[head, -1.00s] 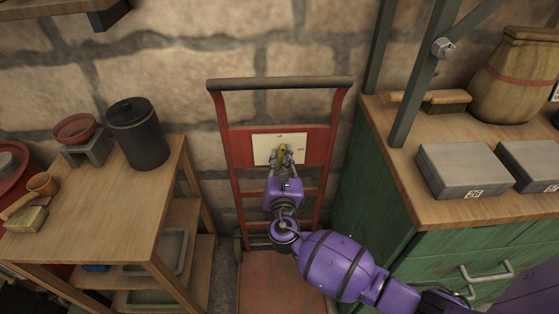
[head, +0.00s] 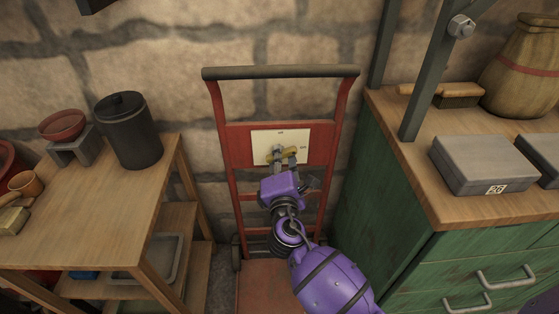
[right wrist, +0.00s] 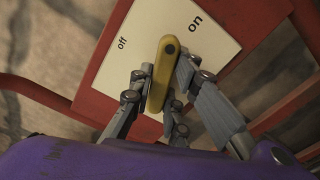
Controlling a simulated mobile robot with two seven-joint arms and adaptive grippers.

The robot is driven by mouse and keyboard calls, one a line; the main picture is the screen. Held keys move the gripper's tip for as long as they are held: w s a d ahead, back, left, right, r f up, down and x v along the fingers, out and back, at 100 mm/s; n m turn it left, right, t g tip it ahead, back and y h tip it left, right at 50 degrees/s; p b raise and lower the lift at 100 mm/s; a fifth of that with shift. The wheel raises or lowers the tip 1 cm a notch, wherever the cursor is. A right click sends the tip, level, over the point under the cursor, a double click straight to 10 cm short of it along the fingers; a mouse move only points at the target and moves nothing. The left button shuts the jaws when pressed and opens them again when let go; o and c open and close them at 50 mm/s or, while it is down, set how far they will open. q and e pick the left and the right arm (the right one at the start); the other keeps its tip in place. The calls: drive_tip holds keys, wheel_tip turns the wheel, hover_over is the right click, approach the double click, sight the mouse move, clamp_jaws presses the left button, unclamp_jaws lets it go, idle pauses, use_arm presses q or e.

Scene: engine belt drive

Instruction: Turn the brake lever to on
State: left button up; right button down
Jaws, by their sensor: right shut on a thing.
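The brake lever (head: 294,152) is a yellow bar on a white plate (head: 262,140) fixed to a red hand truck. In the head view it lies roughly sideways across the plate. In the right wrist view the lever (right wrist: 160,80) has its round-marked end between the "off" and "on" labels, nearer "on". My right gripper (head: 284,158) is shut on the lever, with fingers on both sides of it; it also shows in the right wrist view (right wrist: 161,95). The fingers partly hide the lever in the head view. My left gripper is out of view.
The red hand truck (head: 231,140) stands against a stone wall. A wooden shelf table (head: 85,215) with a black canister (head: 128,132) is at left. A green cabinet (head: 385,190) with a grey box (head: 484,165) and a dark upright post (head: 430,75) is at right.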

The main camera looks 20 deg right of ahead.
drive_tip(key=m+b, duration=0.1)
drive_tip(key=m, duration=0.2)
drive_tip(key=shift+f+m+b, duration=0.15)
drive_tip(key=shift+m+b, duration=0.15)
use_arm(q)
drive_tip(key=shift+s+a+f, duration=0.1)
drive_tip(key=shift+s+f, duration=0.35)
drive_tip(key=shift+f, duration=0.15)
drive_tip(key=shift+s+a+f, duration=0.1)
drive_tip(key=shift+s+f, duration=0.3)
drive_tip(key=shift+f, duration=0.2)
use_arm(e)
drive_tip(key=shift+m, duration=0.5)
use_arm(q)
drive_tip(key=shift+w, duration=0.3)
use_arm(e)
drive_tip(key=c, duration=1.7)
unclamp_jaws()
drive_tip(key=shift+r, duration=0.2)
